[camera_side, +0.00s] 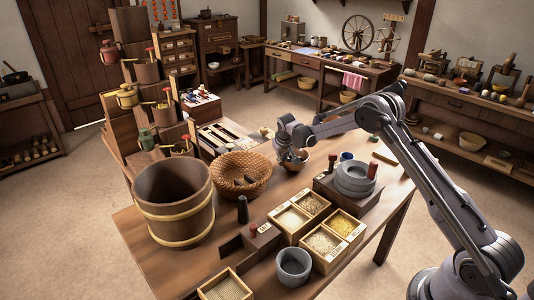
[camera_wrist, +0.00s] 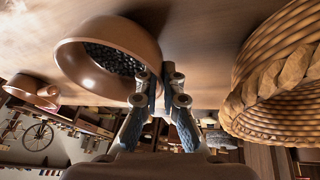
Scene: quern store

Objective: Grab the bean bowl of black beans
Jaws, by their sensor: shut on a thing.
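The bean bowl (camera_wrist: 90,73) is a smooth reddish-brown bowl holding black beans (camera_wrist: 115,58); it fills the upper left of the wrist view, which is upside down. My gripper (camera_wrist: 158,80) is shut on the bowl's rim, with its fingertips at the edge nearest the camera. In the side view my gripper (camera_side: 289,157) points down at the bowl, which shows partly behind and below it (camera_side: 294,166). I cannot tell whether the bowl touches the table or is slightly above it.
A woven basket (camera_side: 241,173) stands close to the left of my gripper and looms at right in the wrist view (camera_wrist: 280,75). A wooden tub (camera_side: 172,200), grain boxes (camera_side: 322,242) and a stone quern (camera_side: 354,178) stand nearby. Another reddish bowl (camera_wrist: 32,91) shows in the wrist view.

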